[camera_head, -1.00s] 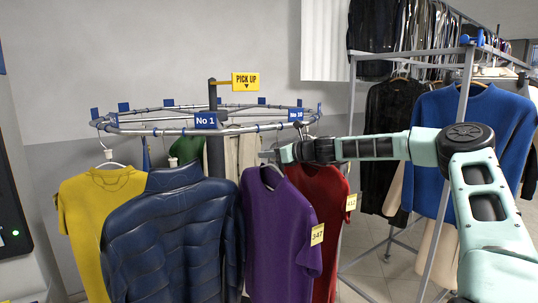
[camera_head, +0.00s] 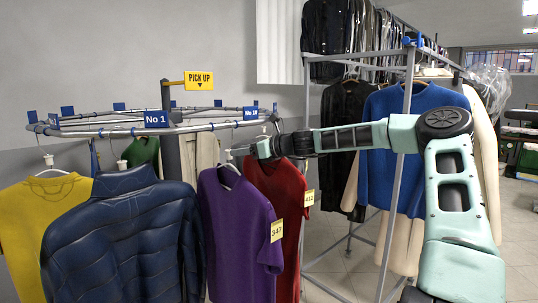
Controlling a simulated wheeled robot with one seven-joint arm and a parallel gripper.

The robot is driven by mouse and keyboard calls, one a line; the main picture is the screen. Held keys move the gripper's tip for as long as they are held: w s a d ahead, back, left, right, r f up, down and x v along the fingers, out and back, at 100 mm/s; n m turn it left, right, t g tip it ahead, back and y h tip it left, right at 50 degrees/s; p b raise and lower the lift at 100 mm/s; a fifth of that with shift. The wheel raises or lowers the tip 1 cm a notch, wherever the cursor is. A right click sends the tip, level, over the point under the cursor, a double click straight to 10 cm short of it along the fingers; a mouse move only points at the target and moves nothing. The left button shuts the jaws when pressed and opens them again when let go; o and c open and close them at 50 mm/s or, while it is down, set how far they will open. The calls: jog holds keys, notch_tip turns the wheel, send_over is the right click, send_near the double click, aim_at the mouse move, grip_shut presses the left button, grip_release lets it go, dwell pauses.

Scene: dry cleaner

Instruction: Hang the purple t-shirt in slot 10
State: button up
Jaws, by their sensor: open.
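My gripper (camera_head: 236,152) is open at the top of this hanger, pointing left. Whether it touches the hook is too small to tell, and I cannot make out the hook's contact with the rail. The blue slot sign No 10 (camera_head: 251,113) stands on the rail, just above and right of the t-shirt. The sign No 1 (camera_head: 157,119) is further left.
A dark blue puffer jacket (camera_head: 120,240) hangs left of the t-shirt, and a yellow shirt (camera_head: 35,225) beyond it. A red shirt (camera_head: 283,210) tagged 412 hangs close on the right, behind my forearm. A metal rack (camera_head: 398,170) with clothes, including a blue sweater (camera_head: 395,130), stands right.

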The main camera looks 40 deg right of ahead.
jog(key=b+v, duration=0.2)
jog(key=v, duration=0.8)
jog(key=shift+s, duration=0.25)
jog(key=s+d+p, duration=0.1)
jog(key=s+p, duration=0.8)
jog(key=s, duration=0.2)
jog(key=shift+s+r, duration=0.2)
jog(key=shift+s, duration=0.1)
jog(key=shift+s+p, duration=0.1)
jog(key=shift+p, duration=0.6)
jog(key=s+p, duration=0.1)
jog(key=p, duration=0.3)
jog(key=shift+a, duration=0.1)
